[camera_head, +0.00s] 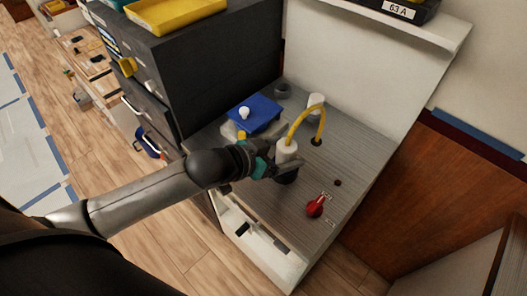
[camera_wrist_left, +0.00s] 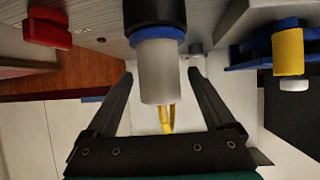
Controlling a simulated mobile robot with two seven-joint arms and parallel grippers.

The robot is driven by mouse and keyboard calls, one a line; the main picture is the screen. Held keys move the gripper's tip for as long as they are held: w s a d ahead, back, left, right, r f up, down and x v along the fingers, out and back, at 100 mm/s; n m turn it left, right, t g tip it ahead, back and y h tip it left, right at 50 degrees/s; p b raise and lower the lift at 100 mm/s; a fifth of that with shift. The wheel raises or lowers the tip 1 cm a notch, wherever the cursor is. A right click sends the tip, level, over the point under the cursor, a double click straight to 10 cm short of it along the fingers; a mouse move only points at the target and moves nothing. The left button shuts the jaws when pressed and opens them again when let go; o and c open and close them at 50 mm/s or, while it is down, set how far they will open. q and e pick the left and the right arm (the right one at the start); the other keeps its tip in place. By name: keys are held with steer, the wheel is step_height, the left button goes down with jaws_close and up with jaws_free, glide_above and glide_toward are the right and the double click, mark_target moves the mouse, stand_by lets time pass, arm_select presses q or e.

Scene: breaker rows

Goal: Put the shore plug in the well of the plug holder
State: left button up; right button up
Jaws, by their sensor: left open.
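The shore plug (camera_head: 287,151) has a pale cylindrical body with a yellow cord arching from its top to a dark hole in the worktop. It stands upright in a black round base (camera_head: 287,176). In the left wrist view the plug (camera_wrist_left: 158,72) shows a blue ring where it meets the black base (camera_wrist_left: 155,12). My left gripper (camera_head: 268,160) is open, and in the left wrist view its fingers (camera_wrist_left: 160,85) are on both sides of the plug, with gaps. A grey round cup (camera_head: 282,90) at the back of the worktop may be the plug holder; its well is unclear.
A blue box (camera_head: 254,113) with a white knob stands behind my left gripper. A white cylinder (camera_head: 316,101) stands near the back wall. A red rotary switch (camera_head: 315,207) is at the front right. A dark cabinet (camera_head: 225,65) borders the worktop (camera_head: 345,160) at left.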

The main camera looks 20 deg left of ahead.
arm_select(q)
steer(key=p+v, duration=0.1)
steer(key=v, duration=0.7)
stand_by(1.4)
